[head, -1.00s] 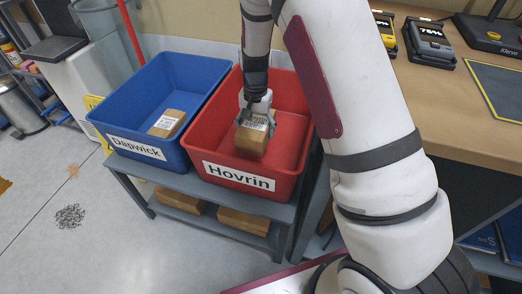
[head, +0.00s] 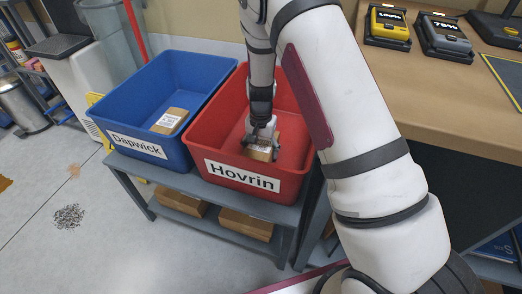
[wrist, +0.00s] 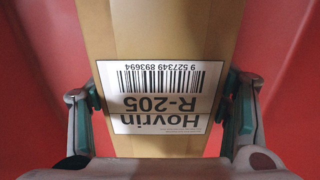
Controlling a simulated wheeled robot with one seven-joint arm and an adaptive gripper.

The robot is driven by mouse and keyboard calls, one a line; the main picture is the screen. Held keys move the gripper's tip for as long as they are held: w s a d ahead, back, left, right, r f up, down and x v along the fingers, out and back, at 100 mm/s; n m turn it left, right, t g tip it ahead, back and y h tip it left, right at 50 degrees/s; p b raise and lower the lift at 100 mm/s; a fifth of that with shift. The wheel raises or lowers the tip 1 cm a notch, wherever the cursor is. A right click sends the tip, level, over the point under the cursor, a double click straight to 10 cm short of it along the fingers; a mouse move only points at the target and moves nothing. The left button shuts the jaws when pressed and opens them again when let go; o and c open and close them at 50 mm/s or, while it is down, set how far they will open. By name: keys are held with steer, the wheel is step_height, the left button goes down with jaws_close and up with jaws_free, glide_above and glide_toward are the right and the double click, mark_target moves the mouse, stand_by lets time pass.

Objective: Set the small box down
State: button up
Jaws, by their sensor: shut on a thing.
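The small box (head: 259,155) is brown cardboard and sits low inside the red bin labelled Hovrin (head: 206,163). My gripper (head: 262,142) reaches down into the bin and is shut on the box, with one finger on each side. In the wrist view the box (wrist: 160,30) fills the middle, and its white label reads "Hovrin R-205" with a barcode, upside down. My gripper's pads (wrist: 167,108) press on its two sides. Whether the box touches the bin floor cannot be told; its lower part is hidden by the bin's front wall.
A blue bin labelled Dapwick (head: 186,146) stands left of the red bin and holds another labelled box (head: 169,121). Both bins stand on a grey rack (head: 170,178) with brown boxes (head: 246,224) on its lower shelf. A wooden bench (head: 450,110) is at the right.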

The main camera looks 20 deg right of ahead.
mark_target(261, 144)
steer(key=shift+f, duration=0.15)
steer(key=o, duration=1.3)
steer(key=shift+o, duration=0.2)
step_height(261, 144, up, 12)
steer(key=p, duration=0.4)
steer(key=shift+r, duration=0.2)
